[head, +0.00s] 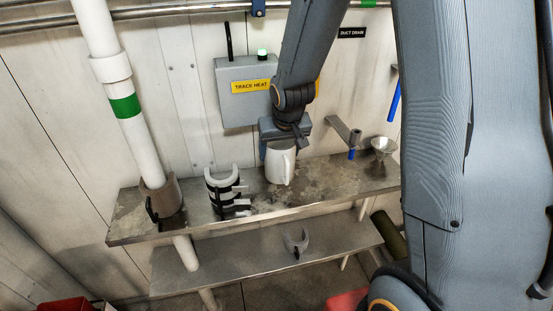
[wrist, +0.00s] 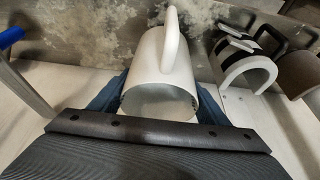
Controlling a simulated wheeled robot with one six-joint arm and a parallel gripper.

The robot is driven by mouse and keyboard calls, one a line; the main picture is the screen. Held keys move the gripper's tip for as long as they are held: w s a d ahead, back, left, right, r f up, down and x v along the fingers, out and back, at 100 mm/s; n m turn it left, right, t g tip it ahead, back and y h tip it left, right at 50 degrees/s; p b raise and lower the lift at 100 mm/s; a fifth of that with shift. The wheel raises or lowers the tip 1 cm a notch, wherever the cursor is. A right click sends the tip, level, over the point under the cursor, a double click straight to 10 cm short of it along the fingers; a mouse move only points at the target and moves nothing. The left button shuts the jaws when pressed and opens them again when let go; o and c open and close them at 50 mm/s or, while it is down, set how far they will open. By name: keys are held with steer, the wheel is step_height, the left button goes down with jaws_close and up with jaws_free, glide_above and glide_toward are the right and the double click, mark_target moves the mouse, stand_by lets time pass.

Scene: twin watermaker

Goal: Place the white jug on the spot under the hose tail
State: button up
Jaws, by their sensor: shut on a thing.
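The white jug (head: 280,163) is upright over the upper shelf, its handle facing the head camera. In the wrist view the jug (wrist: 160,85) lies between the fingers of my gripper (wrist: 158,105), open mouth toward me. I cannot tell whether its base touches the shelf. The hose tail (head: 352,154), blue-tipped on a grey angled pipe, hangs to the right of the jug, apart from it. Its blue end also shows at the left edge of the wrist view (wrist: 10,38). The shelf spot below it looks bare.
The stained upper shelf (head: 325,181) carries a metal funnel (head: 382,146) right of the hose tail. A grey clamp shell with black straps (head: 224,190) stands left of the jug. A white pipe (head: 135,125) passes through a brown collar (head: 162,198). A grey half-ring (head: 296,242) lies on the lower shelf.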

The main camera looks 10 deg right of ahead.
mark_target(279, 167)
steer(key=shift+b+x, duration=0.7)
steer(key=shift+x, duration=0.2)
steer(key=shift+f+b, duration=0.25)
steer(key=shift+b, duration=0.15)
step_height(279, 167, down, 4)
steer(key=b, duration=0.4)
steer(key=shift+w+f, duration=0.1)
steer(key=shift+f, duration=0.05)
steer(key=shift+w+f+b, duration=0.15)
steer(key=shift+f+b, duration=0.1)
steer(key=shift+b, duration=0.1)
steer(key=shift+f, duration=0.15)
steer(key=o, duration=1.1)
